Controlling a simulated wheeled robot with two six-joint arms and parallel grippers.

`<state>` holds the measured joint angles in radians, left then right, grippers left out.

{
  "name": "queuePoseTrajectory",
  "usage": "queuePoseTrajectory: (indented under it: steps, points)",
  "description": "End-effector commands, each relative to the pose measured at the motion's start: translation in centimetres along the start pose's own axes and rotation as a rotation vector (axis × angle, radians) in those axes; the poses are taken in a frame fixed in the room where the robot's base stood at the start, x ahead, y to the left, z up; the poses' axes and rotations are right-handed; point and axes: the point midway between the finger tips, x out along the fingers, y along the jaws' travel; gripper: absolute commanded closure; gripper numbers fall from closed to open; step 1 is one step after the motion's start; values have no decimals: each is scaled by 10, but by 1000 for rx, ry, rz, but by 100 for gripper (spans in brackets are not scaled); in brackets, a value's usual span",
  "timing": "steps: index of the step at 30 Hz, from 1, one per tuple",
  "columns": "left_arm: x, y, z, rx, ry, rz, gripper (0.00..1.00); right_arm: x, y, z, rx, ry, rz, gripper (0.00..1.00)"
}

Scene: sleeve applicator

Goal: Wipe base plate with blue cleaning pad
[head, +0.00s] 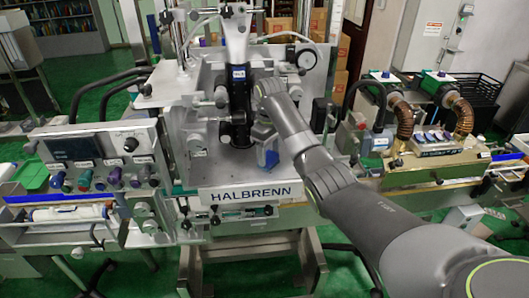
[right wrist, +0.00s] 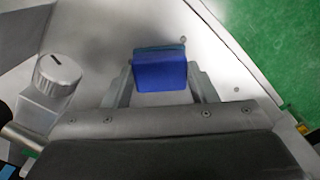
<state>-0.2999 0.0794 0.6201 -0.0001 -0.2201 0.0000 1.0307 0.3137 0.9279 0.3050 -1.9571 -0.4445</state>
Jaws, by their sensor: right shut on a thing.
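My right gripper (head: 268,150) is over the machine's silver base plate (head: 225,172), to the right of the dark vertical column. It is shut on the blue cleaning pad (head: 270,160). In the right wrist view the pad (right wrist: 160,75) sits between the two grey fingers of the gripper (right wrist: 163,82), and the base plate (right wrist: 110,28) spreads out beyond it. I cannot tell whether the pad touches the plate. Part of the plate is hidden by my right arm and gripper. My left gripper is not in view.
A dark vertical column (head: 239,105) stands over the plate on the left of my gripper. A silver knob (right wrist: 58,73) is close on the left in the right wrist view. A control panel (head: 95,155) is at the left, and brown ribbed hoses (head: 401,115) are at the right.

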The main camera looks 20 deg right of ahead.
Motion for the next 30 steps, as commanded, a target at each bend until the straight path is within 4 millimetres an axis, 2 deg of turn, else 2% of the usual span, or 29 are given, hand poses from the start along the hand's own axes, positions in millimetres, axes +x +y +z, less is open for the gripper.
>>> queuePoseTrajectory:
  steps: [9, 14, 20, 30]
  points:
    - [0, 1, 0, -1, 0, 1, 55, 3, 20, 20, 5, -2, 2, 66]
    - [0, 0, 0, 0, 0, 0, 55, 5, 22, 22, 5, -3, 2, 66]
    - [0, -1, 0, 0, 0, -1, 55, 5, 16, 16, 4, -4, 1, 66]
    - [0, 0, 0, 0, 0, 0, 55, 5, -6, -5, 0, -3, -3, 66]
